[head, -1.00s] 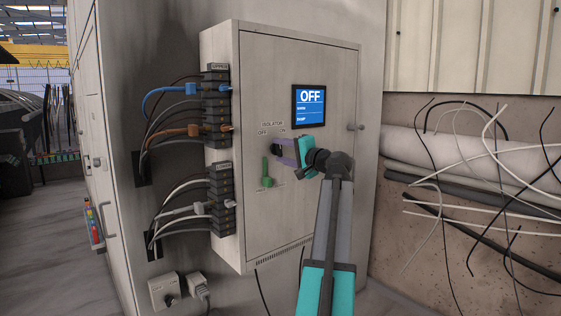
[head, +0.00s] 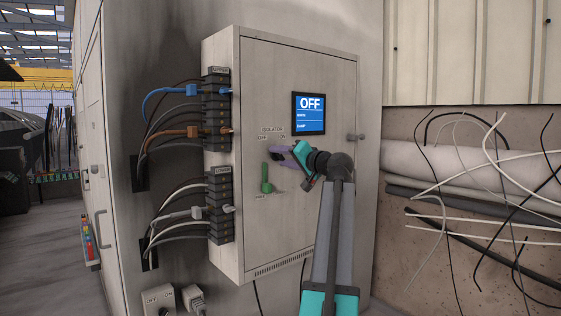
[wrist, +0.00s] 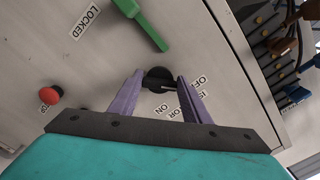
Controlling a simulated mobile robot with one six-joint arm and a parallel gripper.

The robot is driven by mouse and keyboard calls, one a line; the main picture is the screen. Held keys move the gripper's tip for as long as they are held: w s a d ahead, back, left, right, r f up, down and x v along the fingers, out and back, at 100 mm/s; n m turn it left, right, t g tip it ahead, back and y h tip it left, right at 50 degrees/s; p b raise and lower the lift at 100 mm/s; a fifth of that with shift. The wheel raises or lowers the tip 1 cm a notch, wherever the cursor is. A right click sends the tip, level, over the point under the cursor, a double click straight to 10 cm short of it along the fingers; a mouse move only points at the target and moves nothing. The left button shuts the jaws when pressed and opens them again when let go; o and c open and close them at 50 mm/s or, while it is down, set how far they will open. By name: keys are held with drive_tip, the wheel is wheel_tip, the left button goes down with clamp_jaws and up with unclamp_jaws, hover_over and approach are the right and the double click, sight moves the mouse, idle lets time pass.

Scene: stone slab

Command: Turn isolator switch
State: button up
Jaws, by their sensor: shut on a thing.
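The isolator switch is a black round knob (wrist: 158,76) on the cabinet door, beside the ISOLATOR, OFF and ON labels. My gripper (wrist: 160,80) has its two purple fingers on either side of the knob and is shut on it. In the head view my gripper (head: 280,154) reaches the door from the right, just below the labels, and largely hides the knob. I cannot tell exactly which label the knob points to. The display (head: 310,114) above reads OFF.
A green handle (head: 266,178) sits on the door just left of my gripper; it also shows in the wrist view (wrist: 145,20) near a LOCKED label. A red button (wrist: 50,95) is at left there. Cabled connectors (head: 217,115) line the cabinet's left side.

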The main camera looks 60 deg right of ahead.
drive_tip(key=shift+r, duration=0.25)
drive_tip(key=o, duration=1)
drive_tip(key=shift+w, duration=0.1)
drive_tip(key=shift+o, duration=0.2)
drive_tip(key=shift+f, duration=0.15)
drive_tip(key=v, duration=1.4)
drive_tip(key=shift+b, duration=0.35)
